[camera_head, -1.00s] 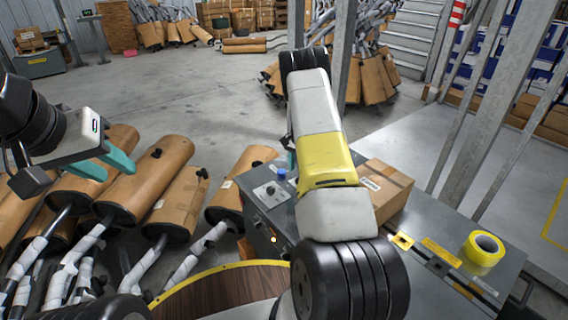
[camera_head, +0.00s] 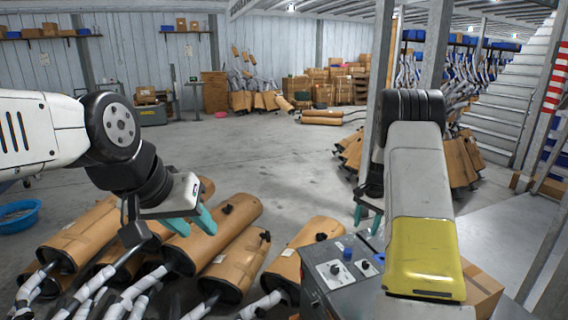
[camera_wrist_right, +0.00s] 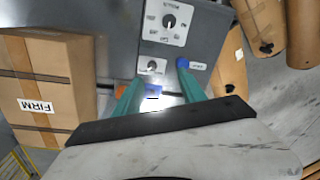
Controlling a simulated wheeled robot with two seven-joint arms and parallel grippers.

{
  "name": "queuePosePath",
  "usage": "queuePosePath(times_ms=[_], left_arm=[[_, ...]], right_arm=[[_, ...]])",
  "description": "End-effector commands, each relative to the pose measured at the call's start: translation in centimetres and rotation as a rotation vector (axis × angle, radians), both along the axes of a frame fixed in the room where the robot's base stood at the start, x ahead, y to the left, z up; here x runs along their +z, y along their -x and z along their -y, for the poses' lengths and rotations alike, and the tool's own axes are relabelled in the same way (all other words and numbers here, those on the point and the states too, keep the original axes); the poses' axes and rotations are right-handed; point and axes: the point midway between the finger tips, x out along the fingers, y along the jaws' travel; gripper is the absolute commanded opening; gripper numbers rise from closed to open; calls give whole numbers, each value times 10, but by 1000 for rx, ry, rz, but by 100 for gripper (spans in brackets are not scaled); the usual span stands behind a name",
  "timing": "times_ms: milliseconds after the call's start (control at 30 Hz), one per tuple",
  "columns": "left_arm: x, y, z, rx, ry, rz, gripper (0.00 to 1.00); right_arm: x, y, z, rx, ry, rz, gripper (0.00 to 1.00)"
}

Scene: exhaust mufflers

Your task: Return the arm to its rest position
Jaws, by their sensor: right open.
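My left gripper (camera_head: 192,222) is at the left of the head view, above the wrapped mufflers (camera_head: 225,240). Its two teal fingers are apart and nothing is between them. My right gripper (camera_head: 367,217) is partly hidden behind its own arm in the head view. In the right wrist view its fingers (camera_wrist_right: 158,95) are apart and empty, over a grey control box (camera_wrist_right: 213,50). The box has a dial (camera_wrist_right: 168,22), a smaller knob (camera_wrist_right: 152,66) and a blue button (camera_wrist_right: 183,63) close to one fingertip. I cannot tell whether that fingertip touches the box.
A cardboard box (camera_wrist_right: 50,85) marked FIRM stands beside the control box. Several wrapped mufflers lie on the floor at lower left. A blue basin (camera_head: 20,216) is at far left. Metal posts (camera_head: 378,90) stand near my right arm. The floor (camera_head: 270,165) behind is open.

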Motion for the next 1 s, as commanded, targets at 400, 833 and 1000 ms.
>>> queuePosePath(times_ms=[400, 833, 1000], left_arm=[[0, 0, 0, 0, 0, 0, 36], [0, 0, 0, 0, 0, 0, 36], [0, 0, 0, 0, 0, 0, 36]], right_arm=[[185, 103, -78, 290, -43, 216, 48], [264, 265, -143, 640, 31, 429, 48], [264, 318, -157, 754, 86, 493, 48]])
